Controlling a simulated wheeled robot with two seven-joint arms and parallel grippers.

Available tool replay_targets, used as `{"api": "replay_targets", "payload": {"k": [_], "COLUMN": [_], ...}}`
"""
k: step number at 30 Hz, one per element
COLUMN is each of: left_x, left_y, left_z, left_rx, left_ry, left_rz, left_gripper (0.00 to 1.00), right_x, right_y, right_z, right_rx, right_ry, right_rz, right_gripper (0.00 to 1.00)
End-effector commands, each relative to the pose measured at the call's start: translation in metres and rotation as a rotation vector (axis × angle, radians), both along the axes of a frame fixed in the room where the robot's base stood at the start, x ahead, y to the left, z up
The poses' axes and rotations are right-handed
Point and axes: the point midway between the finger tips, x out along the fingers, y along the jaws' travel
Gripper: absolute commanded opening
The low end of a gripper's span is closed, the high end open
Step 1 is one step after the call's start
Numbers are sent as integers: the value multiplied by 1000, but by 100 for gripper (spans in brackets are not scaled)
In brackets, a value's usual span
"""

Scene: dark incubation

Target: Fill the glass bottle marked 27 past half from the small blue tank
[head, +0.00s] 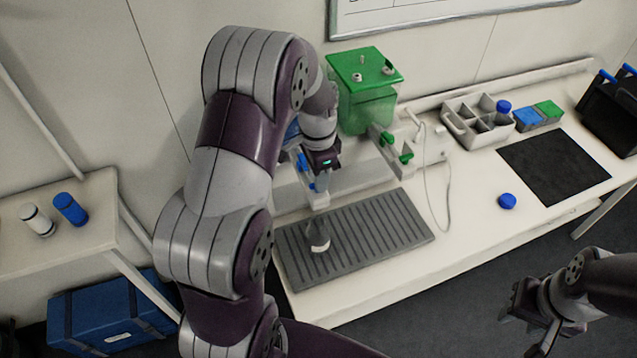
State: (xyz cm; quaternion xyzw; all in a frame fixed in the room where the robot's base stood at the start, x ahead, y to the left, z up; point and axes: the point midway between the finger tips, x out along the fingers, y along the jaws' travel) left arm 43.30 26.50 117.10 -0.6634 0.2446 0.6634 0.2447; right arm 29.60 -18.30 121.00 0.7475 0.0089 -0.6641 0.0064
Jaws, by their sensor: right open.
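A small clear bottle (319,238) stands on the grey ridged tray (410,222), below the taps; its mark and its filling are too small to read. The blue tank is almost wholly hidden behind my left arm; a bit of blue (292,133) shows beside the wrist. Blue tap parts (303,164) show just left of my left gripper (322,172). That gripper points down at the blue tap, above and apart from the bottle; its fingertips are not clear, nor whether it touches the tap. My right gripper (527,318) is open and empty, off the bench's front edge.
A green tank (367,105) with green taps (390,146) stands at the back. To the right are a divided caddy (461,126), a loose blue cap (507,201), a dark mat (570,165) and a black rack (610,112). A thin cable (449,190) hangs over the bench.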

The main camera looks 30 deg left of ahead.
Motion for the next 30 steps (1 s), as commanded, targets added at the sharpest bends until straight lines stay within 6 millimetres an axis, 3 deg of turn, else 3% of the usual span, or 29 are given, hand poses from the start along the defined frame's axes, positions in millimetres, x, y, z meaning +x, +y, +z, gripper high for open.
{"api": "replay_targets", "payload": {"k": [22,30], "left_x": [0,0], "left_y": [0,0], "left_z": [-32,-23], "left_rx": [0,0], "left_ry": [0,0], "left_rz": [0,0], "left_gripper": [36,36], "right_x": [0,0], "right_y": [0,0], "right_z": [-21,-13], "right_rx": [0,0], "right_ry": [0,0], "right_rz": [0,0], "right_gripper": [43,43]}}
